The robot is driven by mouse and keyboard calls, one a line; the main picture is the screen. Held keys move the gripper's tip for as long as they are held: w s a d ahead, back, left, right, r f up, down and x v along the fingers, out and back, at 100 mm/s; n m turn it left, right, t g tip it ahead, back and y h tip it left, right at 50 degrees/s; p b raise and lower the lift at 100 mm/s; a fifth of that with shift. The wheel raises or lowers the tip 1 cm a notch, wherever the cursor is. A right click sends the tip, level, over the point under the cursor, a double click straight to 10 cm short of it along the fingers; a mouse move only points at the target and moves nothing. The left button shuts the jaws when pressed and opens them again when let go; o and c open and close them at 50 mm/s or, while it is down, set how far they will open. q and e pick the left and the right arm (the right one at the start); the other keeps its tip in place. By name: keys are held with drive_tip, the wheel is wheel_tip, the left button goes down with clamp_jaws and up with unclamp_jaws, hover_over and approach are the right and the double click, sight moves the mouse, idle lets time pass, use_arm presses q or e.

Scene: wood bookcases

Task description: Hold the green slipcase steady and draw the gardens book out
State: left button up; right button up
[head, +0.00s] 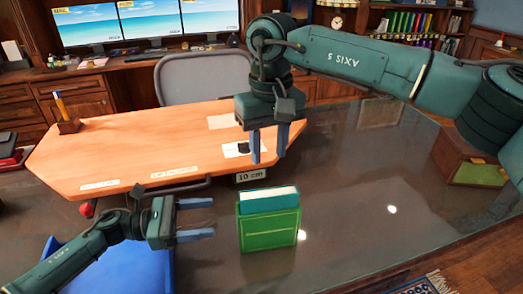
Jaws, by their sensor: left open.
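The green slipcase (270,230) stands upright on the dark glossy tabletop. A teal book (268,197) with white page edges sticks up a little from its top; I take it for the gardens book, though no title is readable. My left gripper (213,219) is open and empty to the left of the slipcase, its fingers pointing right toward it with a gap between. My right gripper (268,158) is above and behind the book in the picture, fingers pointing down and apart, with nothing between them. It touches neither book nor slipcase.
An orange wooden board (110,150) with paper labels lies behind, with a pencil holder (68,125) on it. A small "10 copy" sign (253,176) stands behind the slipcase. A blue bin (150,272) is at lower left. A brown-and-green box (470,165) is at right. The tabletop right of the slipcase is clear.

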sight(260, 210)
use_arm(q)
drive_tip(key=x, duration=1.3)
drive_tip(key=shift+d, duration=0.1)
